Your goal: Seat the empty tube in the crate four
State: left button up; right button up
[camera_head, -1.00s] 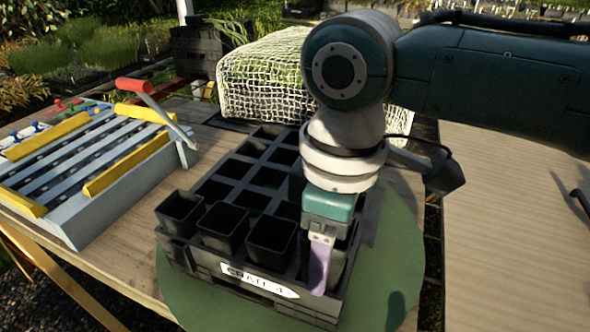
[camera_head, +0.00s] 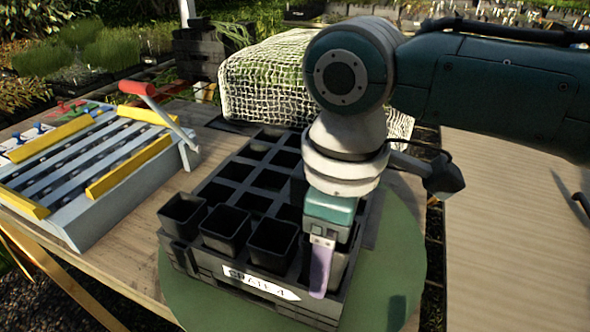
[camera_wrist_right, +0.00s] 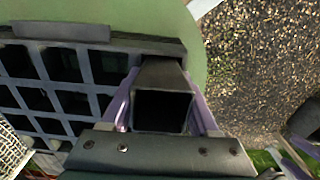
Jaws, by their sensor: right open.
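The black crate (camera_head: 205,268) stands on a round green mat, with a white label reading "CRATE 4" (camera_head: 260,283) on its front. Three square black tubes fill the front row from the left: one (camera_head: 181,213), a second (camera_head: 224,228) and a third (camera_head: 271,243). My right gripper (camera_head: 324,278) points down at the front right corner. In the right wrist view, its purple fingers (camera_wrist_right: 162,118) stand open on either side of a square, hollow, empty-looking tube (camera_wrist_right: 163,108). Whether they touch it is unclear. That tube is partly hidden in the head view. My left gripper is not in view.
A grey-blue slatted rack with yellow bars (camera_head: 95,170) and a red-handled lever stands left. A net-covered block (camera_head: 262,80) sits behind the crate. The green mat (camera_head: 390,270) is clear at right. Beyond a gap, a bare wooden tabletop (camera_head: 510,240) lies further right.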

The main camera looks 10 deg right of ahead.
jog(key=shift+s+d+r+p, duration=0.15)
jog(key=shift+d+p, duration=0.05)
jog(key=shift+p, duration=0.3)
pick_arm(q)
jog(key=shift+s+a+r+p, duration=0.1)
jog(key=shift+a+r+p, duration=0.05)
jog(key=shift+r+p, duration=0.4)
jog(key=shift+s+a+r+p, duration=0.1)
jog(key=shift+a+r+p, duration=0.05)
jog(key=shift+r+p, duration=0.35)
pick_arm(e)
notch_tip(320, 180, up, 10)
jog(key=shift+a+f, duration=0.15)
jog(key=shift+f, duration=0.05)
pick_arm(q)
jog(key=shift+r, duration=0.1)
